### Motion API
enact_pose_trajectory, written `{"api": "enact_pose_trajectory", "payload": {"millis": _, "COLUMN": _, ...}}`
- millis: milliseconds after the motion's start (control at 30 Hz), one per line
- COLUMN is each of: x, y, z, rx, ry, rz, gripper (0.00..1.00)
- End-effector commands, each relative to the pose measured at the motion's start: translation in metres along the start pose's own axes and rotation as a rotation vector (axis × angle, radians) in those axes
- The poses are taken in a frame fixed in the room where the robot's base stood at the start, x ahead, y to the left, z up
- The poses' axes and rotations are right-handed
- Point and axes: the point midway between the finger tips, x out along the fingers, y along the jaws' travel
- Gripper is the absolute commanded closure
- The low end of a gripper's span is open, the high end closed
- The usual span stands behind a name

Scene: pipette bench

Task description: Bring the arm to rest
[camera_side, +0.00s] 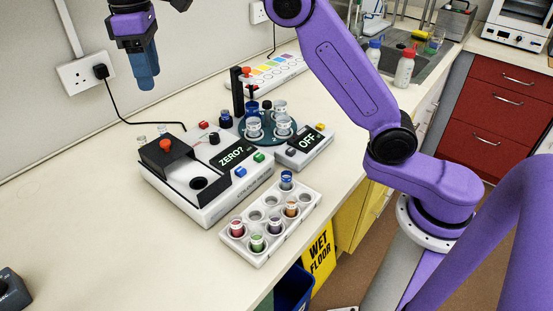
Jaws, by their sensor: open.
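My gripper (147,82) is at the upper left, blue fingers pointing down, held well above the bench and in front of the wall. It is empty and touches nothing. My purple arm reaches in from the right, and its upper part leaves the top of the picture. From this side the gap between the fingers is hard to see.
A colorimeter (222,185) reads "ZERO?". Beside it are a device reading "OFF" (304,148), a round rack with beakers (256,140) and a white vial tray (268,251) with several vials. A wall socket (80,77) is near my gripper.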

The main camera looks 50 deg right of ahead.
Motion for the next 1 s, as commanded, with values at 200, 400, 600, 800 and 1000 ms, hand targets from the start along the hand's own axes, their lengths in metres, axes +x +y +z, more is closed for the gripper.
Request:
{"api": "enact_pose_trajectory", "payload": {"millis": 200, "x": 0.008, "y": -0.036, "z": 0.038, "rx": -0.052, "ry": 0.005, "rz": 0.000, "gripper": 0.48}}
{"api": "enact_pose_trajectory", "payload": {"millis": 400, "x": 0.024, "y": -0.067, "z": 0.087, "rx": -0.097, "ry": 0.011, "rz": 0.000, "gripper": 0.48}}
{"api": "enact_pose_trajectory", "payload": {"millis": 600, "x": 0.046, "y": -0.095, "z": 0.150, "rx": -0.142, "ry": 0.016, "rz": -0.001, "gripper": 0.48}}
{"api": "enact_pose_trajectory", "payload": {"millis": 800, "x": 0.074, "y": -0.118, "z": 0.223, "rx": -0.189, "ry": 0.020, "rz": -0.002, "gripper": 0.48}}
{"api": "enact_pose_trajectory", "payload": {"millis": 1000, "x": 0.107, "y": -0.134, "z": 0.303, "rx": -0.233, "ry": 0.024, "rz": -0.005, "gripper": 0.48}}
